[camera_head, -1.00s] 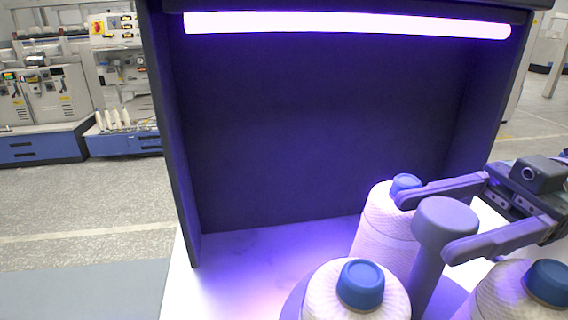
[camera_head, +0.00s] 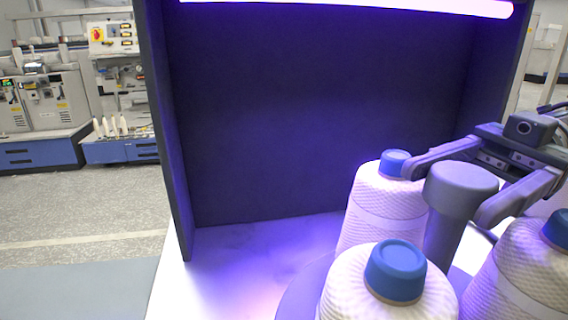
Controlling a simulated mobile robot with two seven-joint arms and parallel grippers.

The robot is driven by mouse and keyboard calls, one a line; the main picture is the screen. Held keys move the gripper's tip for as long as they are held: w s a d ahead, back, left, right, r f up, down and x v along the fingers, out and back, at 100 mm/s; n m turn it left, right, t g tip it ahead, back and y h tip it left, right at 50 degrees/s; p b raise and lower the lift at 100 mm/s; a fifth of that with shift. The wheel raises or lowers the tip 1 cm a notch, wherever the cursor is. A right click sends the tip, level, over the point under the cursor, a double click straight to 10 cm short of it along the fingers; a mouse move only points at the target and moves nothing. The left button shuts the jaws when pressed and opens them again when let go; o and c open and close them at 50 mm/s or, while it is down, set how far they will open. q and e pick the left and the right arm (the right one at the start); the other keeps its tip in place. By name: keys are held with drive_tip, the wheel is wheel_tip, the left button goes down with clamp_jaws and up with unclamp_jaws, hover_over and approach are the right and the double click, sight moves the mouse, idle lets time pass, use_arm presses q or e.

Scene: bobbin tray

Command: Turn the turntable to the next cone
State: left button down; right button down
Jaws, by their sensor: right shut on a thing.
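The turntable (camera_head: 297,300) stands on the white surface, with a grey-purple central post and round knob (camera_head: 461,182). White yarn cones with blue caps stand around the post: a back cone (camera_head: 378,215), a front cone (camera_head: 350,290) and a right cone (camera_head: 515,270) cut off by the picture edge. My right gripper (camera_head: 450,192) reaches in from the right, its fingers on either side of the knob, shut on it. My left gripper is not in view.
A dark booth (camera_head: 310,130) with a bright light tube (camera_head: 350,7) encloses the back and sides. The white tabletop (camera_head: 225,265) left of the turntable is clear. Machines (camera_head: 45,100) stand far off at the left.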

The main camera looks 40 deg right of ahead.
drive_tip(key=shift+f, duration=0.1)
drive_tip(key=shift+c, duration=2.1)
unclamp_jaws()
use_arm(q)
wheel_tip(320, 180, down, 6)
drive_tip(key=b, duration=0.6)
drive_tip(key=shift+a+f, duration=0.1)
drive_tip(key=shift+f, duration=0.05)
use_arm(e)
drive_tip(key=s+d, duration=0.1)
drive_tip(key=d, duration=0.9)
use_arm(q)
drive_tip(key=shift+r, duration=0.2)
use_arm(e)
drive_tip(key=shift+r, duration=0.2)
